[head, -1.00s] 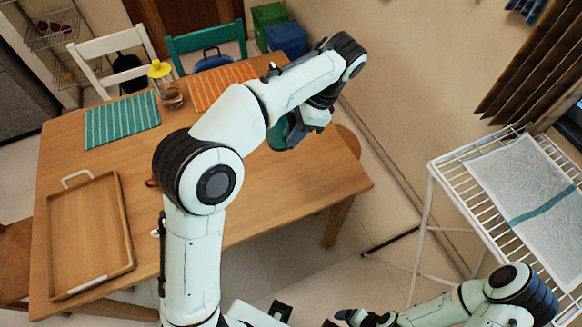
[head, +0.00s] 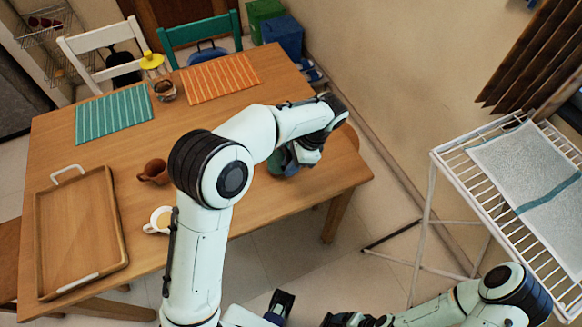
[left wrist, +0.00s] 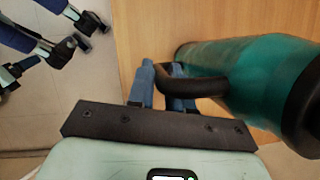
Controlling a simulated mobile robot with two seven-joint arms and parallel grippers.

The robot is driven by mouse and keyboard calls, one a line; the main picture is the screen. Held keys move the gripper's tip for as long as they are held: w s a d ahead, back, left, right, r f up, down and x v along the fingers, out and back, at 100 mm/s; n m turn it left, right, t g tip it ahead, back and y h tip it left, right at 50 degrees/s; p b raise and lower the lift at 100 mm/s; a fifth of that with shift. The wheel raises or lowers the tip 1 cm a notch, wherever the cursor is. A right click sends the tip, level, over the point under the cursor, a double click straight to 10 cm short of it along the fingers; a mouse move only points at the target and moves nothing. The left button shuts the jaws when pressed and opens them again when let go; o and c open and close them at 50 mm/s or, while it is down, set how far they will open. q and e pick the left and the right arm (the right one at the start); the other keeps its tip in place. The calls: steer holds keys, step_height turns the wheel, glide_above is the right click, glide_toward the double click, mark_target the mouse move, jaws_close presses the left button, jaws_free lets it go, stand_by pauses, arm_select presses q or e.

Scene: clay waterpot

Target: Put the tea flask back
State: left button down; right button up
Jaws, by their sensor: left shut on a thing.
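The tea flask (left wrist: 235,72) is a teal cylinder with a dark end and a dark side handle (left wrist: 197,84). In the left wrist view, my left gripper (left wrist: 162,88) is shut on this handle with its blue fingers. In the head view the flask (head: 286,163) shows partly behind my left gripper (head: 306,154), over the right end of the wooden table (head: 230,110). I cannot tell whether its base touches the table. My right arm comes in at the lower right of the head view; its gripper (head: 338,319) is at the bottom edge and its jaw state is unclear.
A brown mug (head: 153,172) and a white cup (head: 160,220) stand near a wooden tray (head: 118,225). A white rack (head: 437,162) stands at right.

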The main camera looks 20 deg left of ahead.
arm_select(q)
steer(key=shift+f, duration=0.9)
arm_select(e)
steer(key=shift+f, duration=0.1)
arm_select(q)
steer(key=shift+f, duration=0.1)
steer(key=c, duration=1)
jaws_free()
steer(key=shift+f, duration=0.1)
steer(key=shift+c, duration=0.2)
steer(key=p+v, duration=0.2)
steer(key=v, duration=1)
arm_select(e)
steer(key=r, duration=0.1)
steer(key=w+r, duration=0.1)
steer(key=shift+r, duration=0.35)
steer(key=shift+s, duration=0.1)
